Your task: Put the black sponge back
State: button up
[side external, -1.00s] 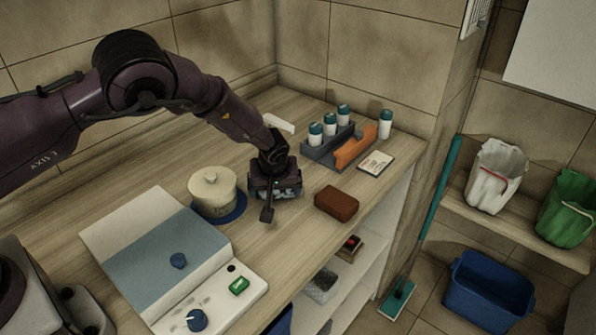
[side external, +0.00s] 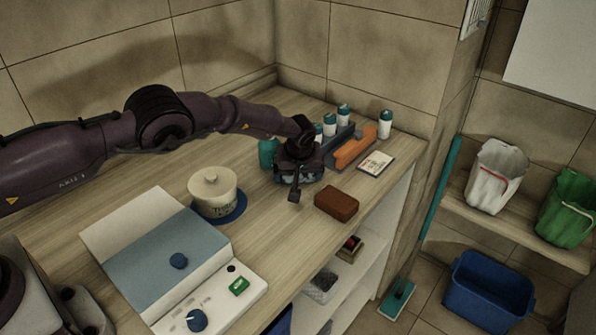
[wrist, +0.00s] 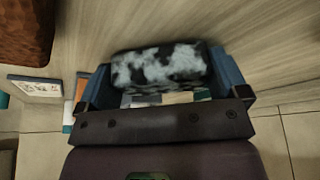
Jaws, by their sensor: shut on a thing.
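My gripper (side external: 297,174) is shut on the black sponge (wrist: 160,66), a dark block mottled with pale grey-white patches. In the wrist view, my blue fingers (wrist: 162,82) hold it at its two short ends. In the side view the sponge is mostly hidden under my gripper, and its exact height over the counter is hard to judge. My gripper is just left of and in front of the grey-blue caddy (side external: 343,157), partly covering its near end. The caddy holds an orange piece (side external: 357,147) on its right side.
A brown block (side external: 336,204) lies right of my gripper, near the counter's front edge. A card (side external: 375,163) lies right of the caddy. White teal-capped bottles (side external: 343,113) stand behind. A teal item (side external: 267,152) is left of my gripper. A lidded cream pot (side external: 213,193) stands farther left.

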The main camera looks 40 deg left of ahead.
jog(key=shift+f, duration=0.1)
jog(key=o, duration=0.5)
jog(key=shift+f, duration=0.1)
jog(key=v, duration=1.3)
jog(key=s+a+r+m+h, duration=0.1)
jog(key=s+a+r+m, duration=0.15)
jog(key=s+r, duration=0.7)
jog(key=s+a+r+m+h, duration=0.15)
jog(key=s+a+r, duration=0.35)
jog(key=r, duration=0.7)
jog(key=s+r+m+t, duration=0.1)
jog(key=s+m, duration=0.4)
jog(key=s, duration=1.7)
jog(key=shift+s+d+t+h, duration=0.2)
jog(key=shift+s+t+h, duration=0.2)
jog(key=shift+t, duration=0.3)
